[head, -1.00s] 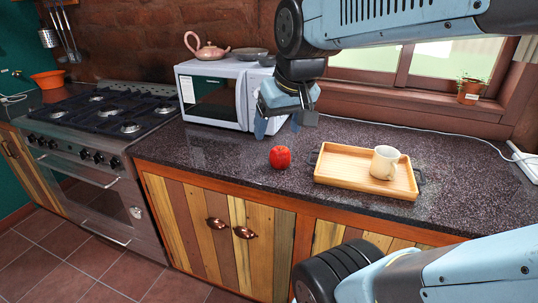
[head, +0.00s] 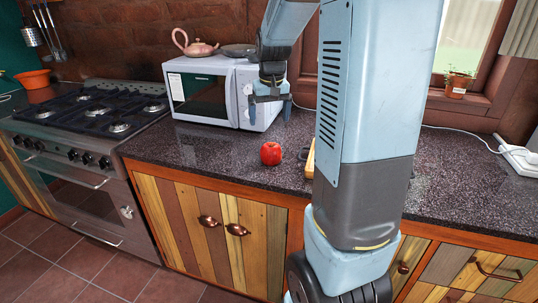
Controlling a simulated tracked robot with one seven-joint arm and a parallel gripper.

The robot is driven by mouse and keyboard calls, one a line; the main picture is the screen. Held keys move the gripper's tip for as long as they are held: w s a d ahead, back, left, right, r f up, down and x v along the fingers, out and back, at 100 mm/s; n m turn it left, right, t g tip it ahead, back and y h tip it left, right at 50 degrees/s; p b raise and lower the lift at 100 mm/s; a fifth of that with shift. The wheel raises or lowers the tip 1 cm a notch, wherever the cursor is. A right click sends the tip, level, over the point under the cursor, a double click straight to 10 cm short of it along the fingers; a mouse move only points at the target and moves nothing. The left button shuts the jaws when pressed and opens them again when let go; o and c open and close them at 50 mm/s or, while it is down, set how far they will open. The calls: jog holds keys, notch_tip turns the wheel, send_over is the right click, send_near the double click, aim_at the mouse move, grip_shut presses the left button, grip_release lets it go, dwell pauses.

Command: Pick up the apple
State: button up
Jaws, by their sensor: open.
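The red apple (head: 271,153) rests on the dark speckled countertop (head: 215,146), near its front edge and left of the wooden tray. My gripper (head: 269,118) is open and empty. It points down, above and behind the apple in the picture, in front of the microwave's right side. A gap shows between its fingers and the apple.
The white microwave (head: 212,92) stands behind, with a pink teapot (head: 194,44) on top. The wooden tray (head: 311,160) is mostly hidden behind my arm. A stove (head: 95,130) is at left. A potted plant (head: 457,84) stands on the windowsill.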

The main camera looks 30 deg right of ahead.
aim_at(271, 145)
jog(key=f, duration=0.3)
jog(key=w+f, duration=0.1)
jog(key=f, duration=0.2)
jog(key=w+d+f, duration=0.1)
jog(key=f, duration=0.2)
jog(key=shift+d+f, duration=0.1)
jog(key=shift+f, duration=0.3)
jog(key=shift+w+d+f, duration=0.1)
jog(key=shift+f, duration=1.25)
jog(key=shift+d+f, duration=0.1)
jog(key=shift+f, duration=1.25)
jog(key=c, duration=1.1)
jog(key=shift+r, duration=0.1)
